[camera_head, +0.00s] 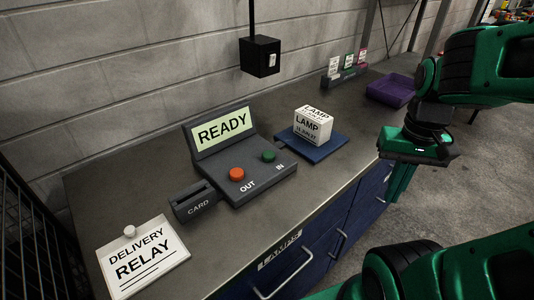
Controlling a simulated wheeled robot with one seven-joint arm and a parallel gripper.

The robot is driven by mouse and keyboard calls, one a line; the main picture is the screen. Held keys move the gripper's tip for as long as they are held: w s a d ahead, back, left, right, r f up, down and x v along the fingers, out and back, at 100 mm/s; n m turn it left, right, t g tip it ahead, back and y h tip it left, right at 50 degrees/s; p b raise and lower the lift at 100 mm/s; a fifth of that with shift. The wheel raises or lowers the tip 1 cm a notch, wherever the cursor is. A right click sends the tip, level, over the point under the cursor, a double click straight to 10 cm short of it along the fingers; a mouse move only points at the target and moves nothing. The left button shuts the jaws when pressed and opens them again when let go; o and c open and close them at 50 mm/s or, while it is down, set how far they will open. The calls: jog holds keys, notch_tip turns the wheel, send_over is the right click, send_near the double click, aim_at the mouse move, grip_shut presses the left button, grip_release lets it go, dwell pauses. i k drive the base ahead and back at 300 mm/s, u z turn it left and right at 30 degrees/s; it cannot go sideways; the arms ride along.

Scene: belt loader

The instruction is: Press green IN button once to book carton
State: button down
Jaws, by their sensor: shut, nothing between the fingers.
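The green IN button (268,156) sits on the sloped face of a dark grey console (245,177), right of the orange OUT button (237,174). The console's screen (222,131) reads READY. A white carton (313,127) marked LAMP stands on a blue pad (333,145) to the right of the console. My gripper (399,185) is at the right, pointing down past the counter's front edge, apart from the console and the carton. Its green fingers are together and empty.
A card slot unit (194,202) and a DELIVERY RELAY sign (145,262) are at the counter's left. A black box (260,57) hangs above on a pole. A purple tray (391,90) and small labelled cards (345,75) are farther back. Cabinet handles (283,278) protrude in front.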

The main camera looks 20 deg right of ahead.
aim_at(269, 156)
jog(key=k, duration=1.35)
jog(key=z, duration=0.2)
jog(key=i, duration=0.95)
jog(key=u, duration=0.35)
